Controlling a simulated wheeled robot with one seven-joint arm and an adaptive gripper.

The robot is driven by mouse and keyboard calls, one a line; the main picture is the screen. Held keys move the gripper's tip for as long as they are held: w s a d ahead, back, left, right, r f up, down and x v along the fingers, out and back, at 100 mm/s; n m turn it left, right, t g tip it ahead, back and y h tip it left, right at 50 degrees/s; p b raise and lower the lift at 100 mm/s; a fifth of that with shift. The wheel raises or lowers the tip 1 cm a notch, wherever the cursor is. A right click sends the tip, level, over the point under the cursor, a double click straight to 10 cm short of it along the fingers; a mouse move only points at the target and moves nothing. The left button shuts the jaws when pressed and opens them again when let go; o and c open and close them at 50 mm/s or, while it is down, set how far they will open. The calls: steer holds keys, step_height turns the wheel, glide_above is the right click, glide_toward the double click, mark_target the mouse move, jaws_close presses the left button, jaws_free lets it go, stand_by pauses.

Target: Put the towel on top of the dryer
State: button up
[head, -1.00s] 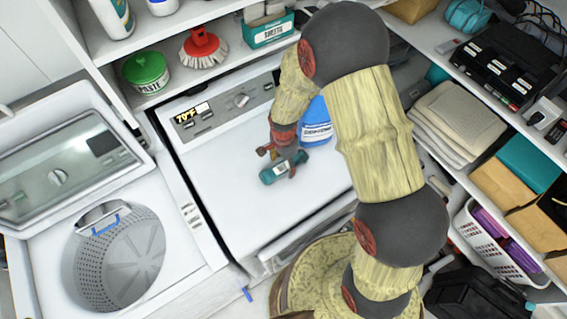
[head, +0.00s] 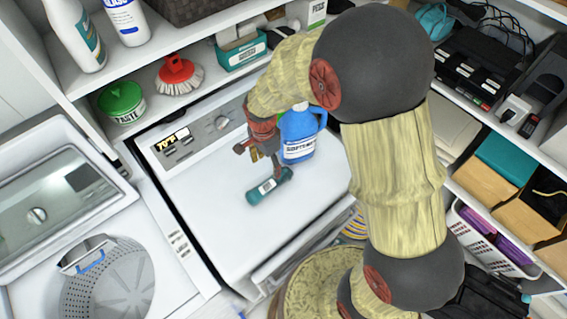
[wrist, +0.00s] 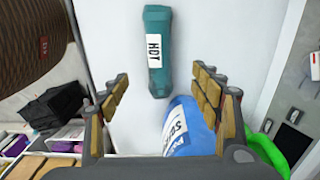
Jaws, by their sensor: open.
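The white dryer (head: 295,215) stands mid-picture in the head view, and its flat top also fills the middle of the wrist view (wrist: 205,40). A teal cylinder with a white label (head: 269,187) lies on that top; it also shows in the wrist view (wrist: 158,70). The cylinder lies beyond the fingertips. I cannot pick out a towel for certain; a pale flat stack (head: 455,126) on the right shelf, partly behind my arm, may be folded cloth.
A blue jug (head: 298,135) stands on the dryer close to my gripper, and shows near the right finger (wrist: 185,125). An open washer (head: 105,280) is at left. Shelves behind hold a green tub (head: 121,102) and a red brush (head: 178,75). Crowded shelves line the right.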

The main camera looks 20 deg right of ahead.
step_height(320, 180, up, 10)
steer(key=s+d+f+n+t, duration=0.1)
steer(key=s+d+n, duration=0.1)
steer(key=n, duration=0.1)
steer(key=s+d+r+n+t, duration=0.2)
steer(key=s+r+n, duration=0.3)
steer(key=s+r, duration=0.3)
steer(key=s+d+r+n+t, duration=0.2)
steer(key=s+d+r+n, duration=0.3)
steer(key=s+r, duration=0.3)
step_height(320, 180, up, 2)
steer(key=shift+s+r+t, duration=0.1)
steer(key=shift+s+t, duration=0.15)
steer(key=shift+t, duration=0.05)
step_height(320, 180, down, 17)
steer(key=b, duration=1.7)
steer(key=shift+f, duration=0.2)
